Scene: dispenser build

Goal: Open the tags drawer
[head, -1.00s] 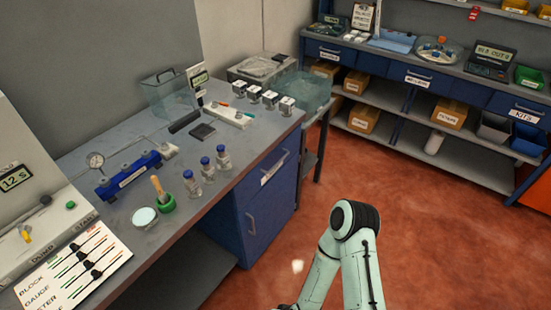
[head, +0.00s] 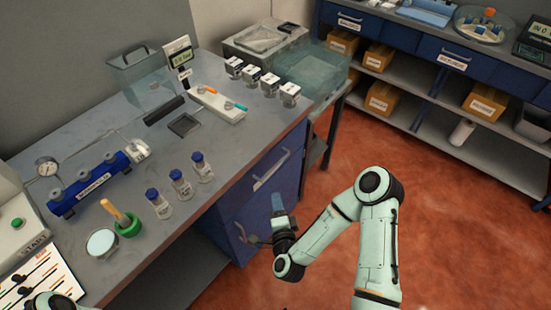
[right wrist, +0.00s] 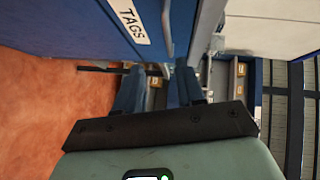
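The tags drawer (head: 262,180) is the upper front of the blue cabinet under the workbench and looks shut. Its handle (head: 272,163) is a pale bar. In the right wrist view, the white TAGS label (right wrist: 130,20) and the handle (right wrist: 167,28) show at the top, close to the fingers. My left gripper is not in view.
Another handle (head: 241,232) sits on the cabinet front below. The bench top (head: 222,165) carries several blue-capped vials, a blue manifold (head: 90,188) and small white boxes. A shelf unit (head: 400,80) stands across the room. The red floor (head: 320,260) between is clear.

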